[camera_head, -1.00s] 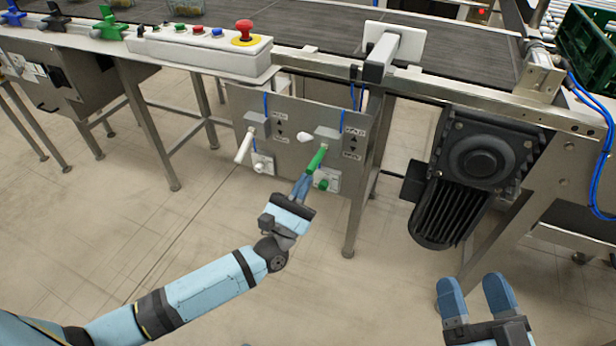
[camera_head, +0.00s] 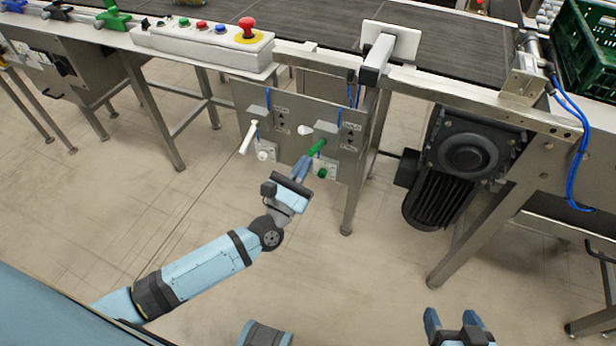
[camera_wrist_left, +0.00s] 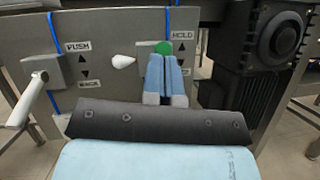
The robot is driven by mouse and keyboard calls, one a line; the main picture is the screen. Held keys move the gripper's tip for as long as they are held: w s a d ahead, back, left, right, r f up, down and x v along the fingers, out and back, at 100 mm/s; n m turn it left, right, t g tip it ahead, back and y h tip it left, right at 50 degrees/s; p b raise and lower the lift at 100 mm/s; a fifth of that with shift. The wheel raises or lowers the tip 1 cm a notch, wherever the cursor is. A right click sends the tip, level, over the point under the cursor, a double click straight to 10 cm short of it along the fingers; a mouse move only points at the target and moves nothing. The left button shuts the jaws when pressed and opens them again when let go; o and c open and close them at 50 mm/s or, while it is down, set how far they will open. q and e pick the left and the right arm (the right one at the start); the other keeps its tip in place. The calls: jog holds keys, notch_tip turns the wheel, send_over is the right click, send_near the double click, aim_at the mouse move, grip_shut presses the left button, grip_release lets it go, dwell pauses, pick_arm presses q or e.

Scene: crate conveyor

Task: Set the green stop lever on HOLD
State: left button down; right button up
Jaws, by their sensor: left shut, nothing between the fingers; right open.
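The green stop lever (camera_head: 317,148) sticks out from the right part of a grey panel (camera_head: 285,112) under the conveyor. Its green end also shows in the left wrist view (camera_wrist_left: 163,47), just beyond my fingertips, with a HOLD label (camera_wrist_left: 182,35) above right of it. My left gripper (camera_head: 303,167) is shut and empty, its fingertips at the lever's end; I cannot tell whether they touch it. My right gripper (camera_head: 455,318) is open and empty at the bottom right, far from the panel.
A white lever (camera_head: 249,137) with a PUSH label (camera_wrist_left: 78,47) is left of the green one, and a white knob (camera_head: 305,130) lies between them. A black motor (camera_head: 455,165) hangs to the right. A button box (camera_head: 205,45) with a red emergency button stands above.

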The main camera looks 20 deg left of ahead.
dwell(0.4)
pick_arm(q)
jog(key=v, duration=1.2)
